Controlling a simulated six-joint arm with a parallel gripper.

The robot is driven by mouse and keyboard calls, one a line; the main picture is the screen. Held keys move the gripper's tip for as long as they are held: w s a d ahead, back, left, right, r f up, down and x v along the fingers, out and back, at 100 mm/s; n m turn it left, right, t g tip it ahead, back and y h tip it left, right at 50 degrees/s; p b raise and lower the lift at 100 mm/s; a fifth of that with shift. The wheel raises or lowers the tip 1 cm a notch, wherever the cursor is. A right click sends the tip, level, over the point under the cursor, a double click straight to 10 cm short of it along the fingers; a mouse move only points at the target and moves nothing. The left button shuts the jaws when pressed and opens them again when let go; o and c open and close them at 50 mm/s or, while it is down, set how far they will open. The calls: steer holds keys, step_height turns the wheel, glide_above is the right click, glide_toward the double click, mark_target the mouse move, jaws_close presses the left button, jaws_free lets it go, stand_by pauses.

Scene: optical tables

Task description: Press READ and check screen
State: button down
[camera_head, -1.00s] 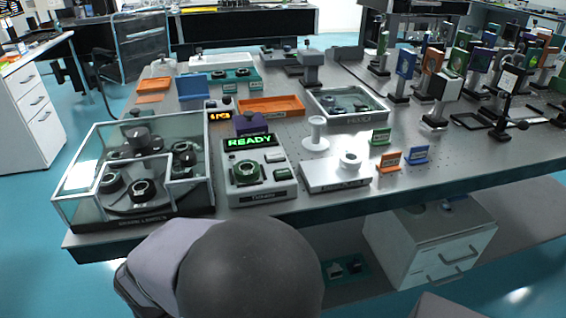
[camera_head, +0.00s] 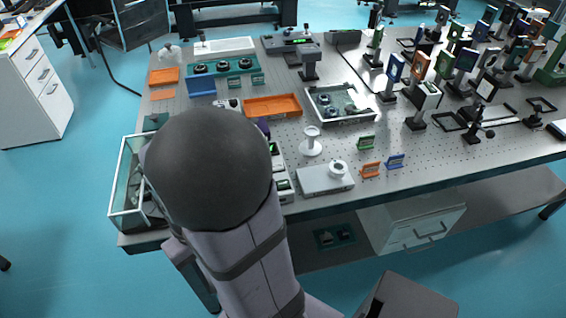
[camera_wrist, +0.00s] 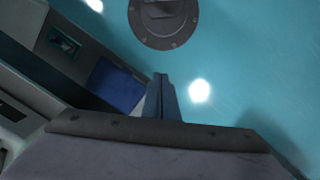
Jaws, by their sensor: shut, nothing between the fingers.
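The instrument (camera_head: 283,189) with the green-lit screen (camera_head: 273,148) stands near the front edge of the table. In the head view my arm covers most of it, leaving only its right side and a sliver of screen. I cannot read the screen now, and no READ button is visible. My gripper (camera_wrist: 160,79) shows in the wrist view, its fingers together and empty, pointing over the teal floor. The head view does not show my gripper, so its distance from the instrument cannot be told.
A glass case (camera_head: 124,190) stands left of my arm. A flat grey box (camera_head: 322,180), a white spool-shaped stand (camera_head: 311,146) and small coloured signs (camera_head: 370,170) are to the right. An orange tray (camera_head: 270,106) lies behind. Many mounted optics crowd the right back.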

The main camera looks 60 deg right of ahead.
steer(key=s+d+r+g+h+p, duration=0.1)
steer(key=d+r+p, duration=0.4)
steer(key=r+p, duration=0.3)
steer(key=s+d+r+g+h+p, duration=0.1)
steer(key=s+d+r+p, duration=0.1)
steer(key=d+r+p, duration=0.4)
steer(key=d+r+n+g+h+p, duration=0.1)
steer(key=d+r+n+h, duration=0.3)
steer(key=d+r, duration=0.5)
steer(key=shift+s+d+g+h, duration=0.4)
steer(key=shift+d+g+h, duration=0.25)
steer(key=shift+d, duration=0.45)
steer(key=shift+f, duration=0.15)
step_height(320, 180, down, 9)
steer(key=b, duration=0.7)
steer(key=shift+b, duration=0.4)
steer(key=shift+f, duration=0.25)
